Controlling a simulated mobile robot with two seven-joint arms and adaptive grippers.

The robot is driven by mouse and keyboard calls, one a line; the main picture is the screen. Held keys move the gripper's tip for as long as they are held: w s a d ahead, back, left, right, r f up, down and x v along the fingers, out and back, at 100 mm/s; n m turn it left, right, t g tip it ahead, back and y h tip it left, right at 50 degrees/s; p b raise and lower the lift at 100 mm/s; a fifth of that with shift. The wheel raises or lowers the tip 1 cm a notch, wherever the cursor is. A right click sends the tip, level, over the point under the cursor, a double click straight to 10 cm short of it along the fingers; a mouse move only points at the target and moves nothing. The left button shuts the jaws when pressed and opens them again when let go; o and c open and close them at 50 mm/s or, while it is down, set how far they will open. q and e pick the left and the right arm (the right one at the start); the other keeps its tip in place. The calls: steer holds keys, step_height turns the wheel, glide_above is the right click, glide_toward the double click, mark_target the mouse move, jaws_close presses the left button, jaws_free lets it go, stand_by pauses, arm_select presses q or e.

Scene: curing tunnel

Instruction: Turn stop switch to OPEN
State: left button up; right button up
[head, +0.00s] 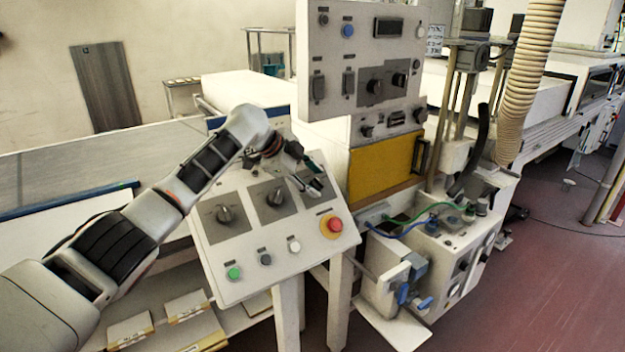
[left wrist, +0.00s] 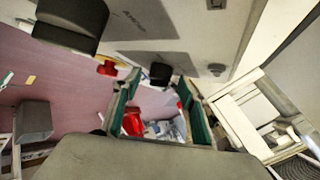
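A sloped light-grey control panel (head: 240,260) carries rotary switches on grey plates. The left dark knob (head: 225,213) and the middle knob (head: 276,197) show in the head view; the right plate is partly covered by my left gripper (head: 314,187). In the left wrist view my left gripper (left wrist: 158,78) has its green-padded fingers spread, with a dark knob (left wrist: 161,72) between or just beyond the tips. A gap shows on both sides of it. The labels are too small to read, so I cannot tell which is the stop switch or its setting. My right gripper is not in view.
A red button (head: 334,225) sits just below my left gripper; green (head: 234,272), grey and white buttons line the panel's lower edge. An upright panel (head: 335,60) stands behind, above a yellow door (head: 380,168). Blue and green hoses run at right.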

arm_select(q)
steer(key=v, duration=1.2)
stand_by(0.4)
